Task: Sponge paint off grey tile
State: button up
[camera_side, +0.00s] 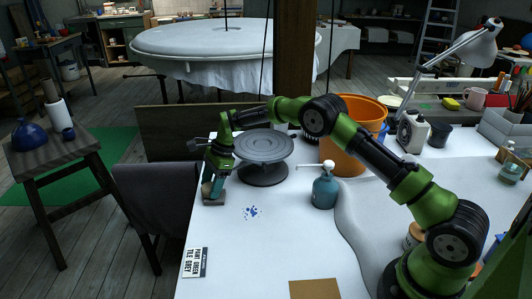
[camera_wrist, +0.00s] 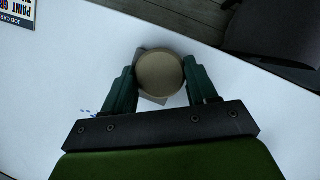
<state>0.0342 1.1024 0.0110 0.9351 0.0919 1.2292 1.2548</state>
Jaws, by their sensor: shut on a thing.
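My gripper (camera_side: 212,188) is at the left edge of the white table, pointing down. Its two green fingers are shut on a round tan sponge (camera_wrist: 160,74), seen from above in the wrist view. A grey tile (camera_wrist: 143,54) shows its corners around the sponge, directly beneath it; the side view also shows it (camera_side: 214,201) low under the fingers. Most of the tile's face is hidden, and I cannot tell whether the sponge touches it. Blue paint spots (camera_side: 251,212) lie to the right of the gripper on the white surface.
A grey turntable (camera_side: 263,147) stands just behind my gripper. A teal pump bottle (camera_side: 325,188) and an orange bucket (camera_side: 355,135) stand to the right. A job card (camera_side: 195,262) and a brown board (camera_side: 315,289) lie at the front. The table between them is clear.

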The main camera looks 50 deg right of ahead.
aim_at(221, 196)
jog(key=shift+s+a, duration=0.6)
jog(key=shift+a, duration=0.05)
jog(key=shift+s+d, duration=0.35)
jog(key=shift+s, duration=0.45)
jog(key=shift+s+d, duration=0.1)
jog(key=shift+d, duration=0.7)
jog(key=shift+w+d+f, duration=0.1)
jog(key=shift+w+d, duration=0.45)
jog(key=shift+w+a, duration=0.25)
jog(key=shift+w, duration=0.5)
jog(key=shift+a, duration=0.15)
